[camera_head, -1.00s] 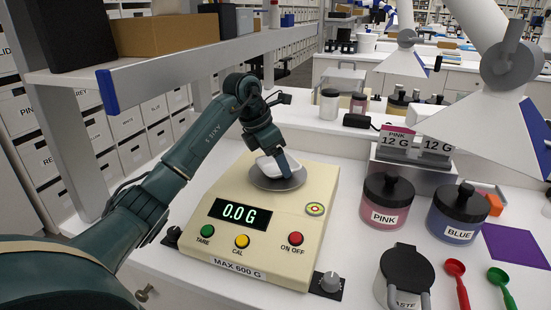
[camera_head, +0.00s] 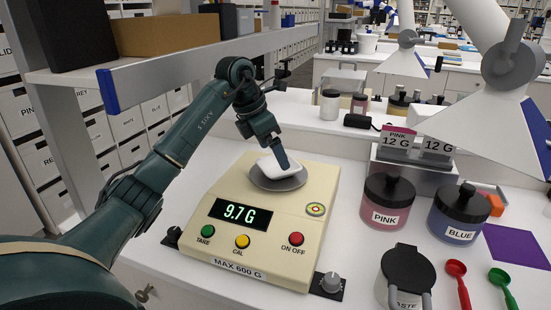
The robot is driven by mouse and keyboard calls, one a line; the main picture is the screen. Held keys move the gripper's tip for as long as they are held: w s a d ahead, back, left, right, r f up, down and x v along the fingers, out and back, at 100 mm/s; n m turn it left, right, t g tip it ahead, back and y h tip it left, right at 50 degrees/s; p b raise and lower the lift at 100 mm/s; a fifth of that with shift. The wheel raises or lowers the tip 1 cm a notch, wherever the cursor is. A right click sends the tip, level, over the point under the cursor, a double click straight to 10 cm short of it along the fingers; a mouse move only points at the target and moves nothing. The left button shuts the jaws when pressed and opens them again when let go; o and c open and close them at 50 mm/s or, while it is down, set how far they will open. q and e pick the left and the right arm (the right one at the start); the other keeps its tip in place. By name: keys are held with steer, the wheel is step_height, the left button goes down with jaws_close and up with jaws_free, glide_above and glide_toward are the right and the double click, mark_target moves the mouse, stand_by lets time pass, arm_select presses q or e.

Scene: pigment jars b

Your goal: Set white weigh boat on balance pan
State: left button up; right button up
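The white weigh boat (camera_head: 271,165) rests on the round grey balance pan (camera_head: 263,184), slightly left of the pan's middle. The cream balance (camera_head: 270,232) shows 9.7 G on its green display (camera_head: 240,215). My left gripper (camera_head: 281,162) comes down from above, its visible fingertip at the boat's right rear side. Only one finger shows clearly, so I cannot tell whether it still grips the boat. My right gripper is not in view.
A PINK jar (camera_head: 387,203), a BLUE jar (camera_head: 457,214) and a WASTE container (camera_head: 404,275) stand right of the balance. Red (camera_head: 457,270) and green (camera_head: 499,276) scoops lie at front right. A raised shelf (camera_head: 200,62) is close behind my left arm.

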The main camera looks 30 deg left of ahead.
arm_select(q)
steer(key=shift+v, duration=2.1)
